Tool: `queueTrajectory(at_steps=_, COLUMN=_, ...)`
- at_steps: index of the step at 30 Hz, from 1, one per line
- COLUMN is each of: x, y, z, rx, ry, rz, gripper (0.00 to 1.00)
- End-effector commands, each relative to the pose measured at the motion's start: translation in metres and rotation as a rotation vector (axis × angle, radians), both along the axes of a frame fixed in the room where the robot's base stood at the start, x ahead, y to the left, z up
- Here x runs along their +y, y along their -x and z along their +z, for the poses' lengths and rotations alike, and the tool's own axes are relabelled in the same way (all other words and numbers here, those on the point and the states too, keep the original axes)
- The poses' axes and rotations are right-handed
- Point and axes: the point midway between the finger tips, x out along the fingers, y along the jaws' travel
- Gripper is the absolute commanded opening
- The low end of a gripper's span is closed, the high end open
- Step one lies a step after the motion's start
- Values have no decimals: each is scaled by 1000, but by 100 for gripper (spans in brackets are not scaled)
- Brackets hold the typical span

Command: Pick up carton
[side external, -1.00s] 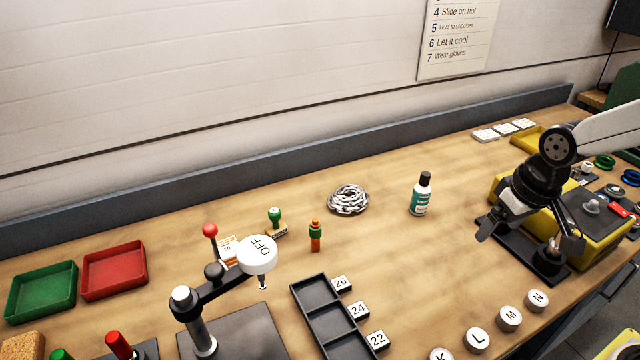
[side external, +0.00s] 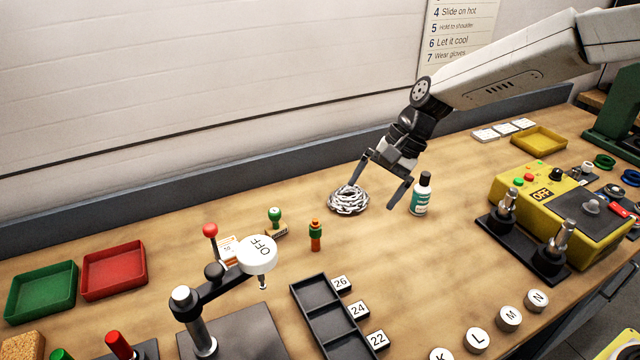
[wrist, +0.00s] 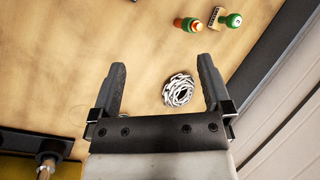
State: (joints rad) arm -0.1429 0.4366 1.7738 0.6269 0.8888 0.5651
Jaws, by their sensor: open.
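A small white-and-orange box (side external: 228,246), which looks like the carton, stands left of centre in the side view. The lever and round OFF head of a black press partly hide it. I cannot make it out in the wrist view. My gripper (side external: 377,192) is open and empty, pointing down above the bench near the coiled chain, well to the right of the box. In the wrist view, the two fingers (wrist: 163,64) are spread wide, with the chain seen between them.
A silver chain (side external: 349,200) and a teal-labelled bottle (side external: 421,194) are close to my gripper. An orange-and-green peg (side external: 315,236) and a green-handled stamp (side external: 275,220) stand between gripper and box. The press (side external: 212,290) is an obstacle in front of the box.

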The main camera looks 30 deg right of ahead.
Motion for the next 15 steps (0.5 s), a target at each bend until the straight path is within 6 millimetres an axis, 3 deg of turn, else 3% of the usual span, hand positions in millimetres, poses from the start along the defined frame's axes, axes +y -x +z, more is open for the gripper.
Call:
queueTrajectory(at_steps=6, x=53, y=-40, z=-5, rx=145, ry=-173, rz=-141, gripper=100)
queueTrajectory(at_steps=15, x=124, y=-80, z=-11, rx=376, ry=-408, rz=-289, gripper=100)
